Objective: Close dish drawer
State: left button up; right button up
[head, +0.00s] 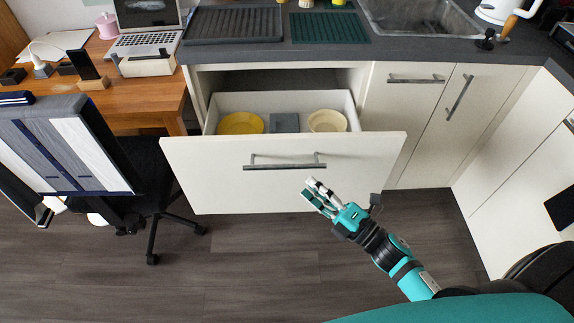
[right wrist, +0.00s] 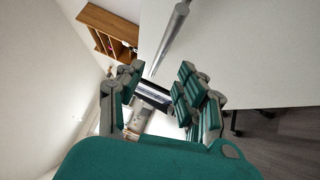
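The dish drawer (head: 285,190) is a white drawer under the counter. It is pulled out, with its inside open to view. Its grey bar handle (head: 285,166) runs across the front and also shows in the right wrist view (right wrist: 171,38). Inside are a yellow bowl (head: 240,123), a grey-blue box-shaped item (head: 285,123) and a cream bowl (head: 327,121). My right gripper (head: 314,190) is in front of the drawer, just below the handle's right end. Its fingers are apart in the right wrist view (right wrist: 154,92), with nothing held. My left gripper does not show.
White cabinets (head: 405,125) stand right of the drawer. The counter above holds a dark drying mat (head: 234,24), a green mat (head: 328,28) and a sink (head: 420,15). A chair (head: 65,150) and wooden desk (head: 150,95) stand left. The floor (head: 255,260) before the drawer is clear.

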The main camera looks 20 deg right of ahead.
aim_at(287, 165)
jog(key=x, duration=0.9)
jog(key=shift+f, duration=0.1)
grip_shut()
